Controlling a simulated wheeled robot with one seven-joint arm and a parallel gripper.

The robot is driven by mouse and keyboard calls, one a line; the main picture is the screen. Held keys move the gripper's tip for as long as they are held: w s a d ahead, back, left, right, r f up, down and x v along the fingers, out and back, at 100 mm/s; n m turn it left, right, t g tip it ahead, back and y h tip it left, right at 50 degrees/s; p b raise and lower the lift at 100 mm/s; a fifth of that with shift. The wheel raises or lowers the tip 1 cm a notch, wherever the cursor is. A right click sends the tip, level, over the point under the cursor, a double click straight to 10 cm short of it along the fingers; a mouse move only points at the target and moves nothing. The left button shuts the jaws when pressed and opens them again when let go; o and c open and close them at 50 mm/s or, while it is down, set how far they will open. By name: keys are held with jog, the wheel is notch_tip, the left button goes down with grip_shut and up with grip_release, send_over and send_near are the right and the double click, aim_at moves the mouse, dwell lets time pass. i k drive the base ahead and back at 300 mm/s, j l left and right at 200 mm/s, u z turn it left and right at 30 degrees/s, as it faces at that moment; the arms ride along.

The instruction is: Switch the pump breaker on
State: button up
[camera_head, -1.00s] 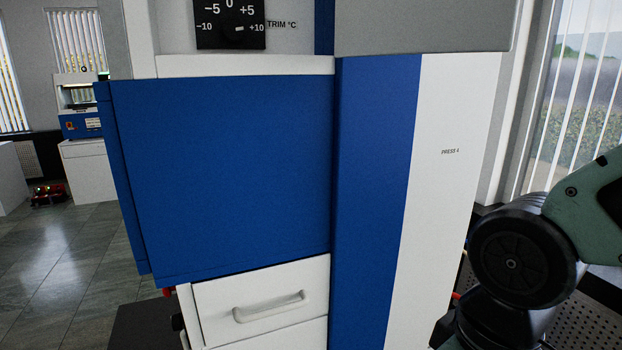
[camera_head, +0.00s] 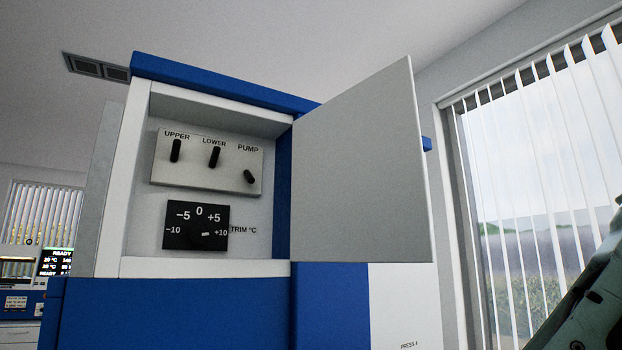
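The breaker panel (camera_head: 207,182) is a light plate inside an open recess in the upper part of a blue and white press. Its pump breaker (camera_head: 250,177) is a short black lever under the word PUMP, at the right. It tilts and sits lower than the other two. The upper lever (camera_head: 176,151) and lower lever (camera_head: 215,157) both point up. The grey cabinet door (camera_head: 355,165) stands open to the right of the recess. My gripper is not in view; only part of my arm shows at the lower right.
A black trim dial (camera_head: 196,225) marked from -10 to +10 is below the panel. The recess has white side walls and a white lower ledge (camera_head: 205,268). A window with blinds (camera_head: 540,180) is at the right. Another machine with lit displays (camera_head: 56,262) stands far left.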

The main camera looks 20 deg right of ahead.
aim_at(247, 173)
jog(key=i+l+u, duration=0.1)
jog(key=l+u, duration=0.15)
jog(key=u, duration=0.25)
jog(key=l+u, duration=0.2)
jog(key=u, duration=0.25)
jog(key=l+u, duration=0.3)
jog(key=u, duration=0.2)
jog(key=l+u, duration=0.1)
jog(key=l, duration=0.3)
jog(key=k+l+u, duration=0.1)
jog(key=l, duration=0.35)
jog(key=k+l, duration=0.15)
jog(key=l, duration=0.25)
jog(key=k+l+u, duration=0.15)
jog(key=l, duration=0.25)
jog(key=l+u, duration=0.1)
jog(key=l, duration=0.35)
jog(key=i+j+z, duration=0.25)
jog(key=j+z, duration=0.25)
jog(key=j, duration=0.2)
jog(key=i+j+z, duration=0.15)
jog(key=j+z, duration=0.35)
jog(key=j, duration=0.25)
jog(key=j+z, duration=0.45)
jog(key=j, duration=0.3)
jog(key=i+j+z, duration=0.15)
jog(key=j+z, duration=0.3)
jog(key=j, duration=0.4)
jog(key=j+z, duration=0.5)
jog(key=j, duration=0.35)
